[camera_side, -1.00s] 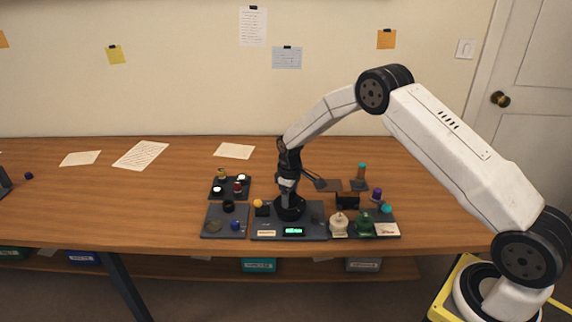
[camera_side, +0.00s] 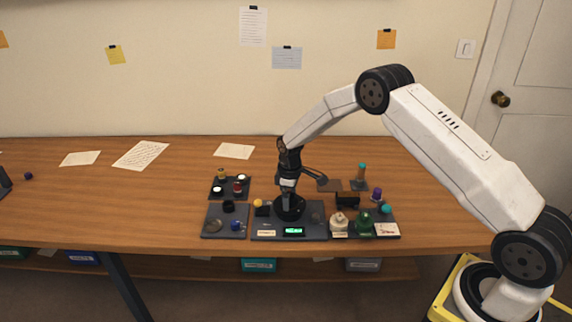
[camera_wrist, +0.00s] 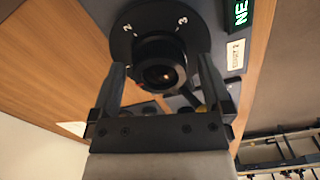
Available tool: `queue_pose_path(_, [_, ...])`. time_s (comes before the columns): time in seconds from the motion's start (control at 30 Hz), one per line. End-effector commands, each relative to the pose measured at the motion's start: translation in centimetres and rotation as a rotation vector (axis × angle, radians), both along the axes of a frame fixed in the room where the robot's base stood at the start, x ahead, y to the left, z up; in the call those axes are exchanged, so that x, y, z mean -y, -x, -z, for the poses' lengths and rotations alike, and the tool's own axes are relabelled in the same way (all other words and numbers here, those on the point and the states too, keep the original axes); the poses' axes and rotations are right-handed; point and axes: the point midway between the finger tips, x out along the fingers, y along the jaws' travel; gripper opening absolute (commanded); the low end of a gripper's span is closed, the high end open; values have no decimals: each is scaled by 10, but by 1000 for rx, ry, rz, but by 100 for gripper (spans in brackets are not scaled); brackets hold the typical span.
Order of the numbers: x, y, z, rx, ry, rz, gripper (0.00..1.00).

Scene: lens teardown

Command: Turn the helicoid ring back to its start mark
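The helicoid ring is part of a black lens unit (camera_wrist: 162,62) that stands on a dark round plate with white marks, "2" and "3" among them, in the wrist view. In the side view the unit (camera_side: 289,209) stands on the grey middle board. My gripper (camera_wrist: 162,68) points down over it, with one finger on each side of the black barrel. The fingers stand wide apart. Whether they touch the ring or leave a small gap is not clear. I cannot make out a start mark.
A lit green display (camera_side: 293,231) is on the middle board's front edge. A left board (camera_side: 212,230) and a back tray (camera_side: 217,194) hold small parts. The table's left is mostly clear.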

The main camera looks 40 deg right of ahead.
Motion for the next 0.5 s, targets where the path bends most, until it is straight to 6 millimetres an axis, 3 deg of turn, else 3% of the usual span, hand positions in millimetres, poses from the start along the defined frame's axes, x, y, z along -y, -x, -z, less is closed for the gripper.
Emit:
queue_pose_path(0.27, [0,0,-2,1,0,1,100])
queue_pose_path(0.5, [0,-1,-18,3,1,1,100])
